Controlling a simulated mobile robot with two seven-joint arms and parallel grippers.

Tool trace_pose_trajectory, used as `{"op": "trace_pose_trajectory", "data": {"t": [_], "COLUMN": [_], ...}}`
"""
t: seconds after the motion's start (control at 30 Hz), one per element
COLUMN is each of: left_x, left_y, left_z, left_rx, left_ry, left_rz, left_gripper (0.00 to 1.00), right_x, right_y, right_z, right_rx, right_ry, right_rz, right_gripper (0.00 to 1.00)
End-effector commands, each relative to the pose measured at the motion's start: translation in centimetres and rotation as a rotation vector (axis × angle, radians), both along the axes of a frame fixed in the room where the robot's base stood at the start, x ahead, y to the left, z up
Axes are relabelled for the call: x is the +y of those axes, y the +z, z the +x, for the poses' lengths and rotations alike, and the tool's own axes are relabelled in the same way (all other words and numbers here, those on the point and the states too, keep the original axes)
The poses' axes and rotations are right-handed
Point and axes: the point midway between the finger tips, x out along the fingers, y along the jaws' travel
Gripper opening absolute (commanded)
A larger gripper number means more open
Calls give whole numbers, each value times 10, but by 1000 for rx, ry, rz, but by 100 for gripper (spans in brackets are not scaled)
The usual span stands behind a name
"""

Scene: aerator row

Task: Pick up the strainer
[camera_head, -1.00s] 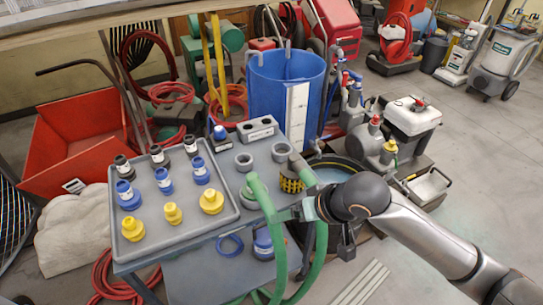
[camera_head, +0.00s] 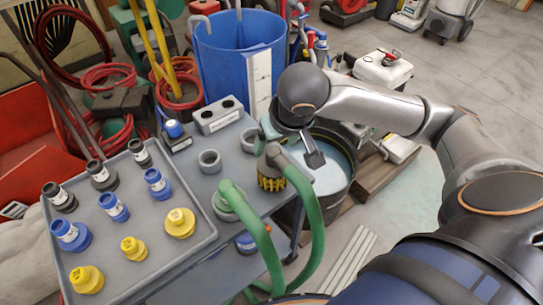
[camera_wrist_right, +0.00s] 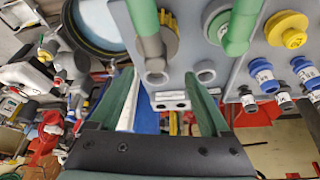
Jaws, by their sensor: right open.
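The strainer looks to be the yellow-and-black slotted basket (camera_head: 271,180) on the grey cart top, under the grey end of a green hose. It also shows at the top of the right wrist view (camera_wrist_right: 169,38), partly covered by the hose end. My right gripper (camera_head: 265,137) is open and empty, just behind and above the strainer in the head view, near the cart's right edge. In the right wrist view its green fingers (camera_wrist_right: 160,76) frame a grey ring, with the strainer beyond the tips. No contact with the strainer shows. My left gripper is not in view.
A grey tray (camera_head: 195,245) holds several black, blue and yellow fittings. Two grey rings (camera_head: 209,161) and a two-hole block (camera_head: 217,115) stand behind the strainer. Green hoses (camera_head: 262,238) arch in front. A black tub (camera_head: 340,185) lies right, a blue barrel (camera_head: 225,55) behind.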

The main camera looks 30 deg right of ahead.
Motion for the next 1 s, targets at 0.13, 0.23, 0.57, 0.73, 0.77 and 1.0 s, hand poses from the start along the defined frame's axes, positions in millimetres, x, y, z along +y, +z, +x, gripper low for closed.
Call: {"op": "trace_pose_trajectory", "data": {"t": [0.13,0.23,0.57,0.73,0.77,1.0], "left_x": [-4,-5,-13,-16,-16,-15], "left_y": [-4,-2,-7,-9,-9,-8], "left_z": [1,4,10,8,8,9], "left_rx": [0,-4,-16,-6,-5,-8], "left_ry": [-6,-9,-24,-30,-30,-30], "left_rz": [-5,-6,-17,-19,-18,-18], "left_gripper": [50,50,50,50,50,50], "right_x": [-2,-2,-12,-13,-13,-12], "right_y": [-22,-27,-67,-75,-75,-75], "right_z": [8,11,24,28,28,28], "right_rx": [1,0,0,-1,-1,-1], "right_ry": [0,0,0,2,2,2], "right_rz": [-1,1,-1,0,0,0], "right_gripper": [81,81,81,81,81,72]}}
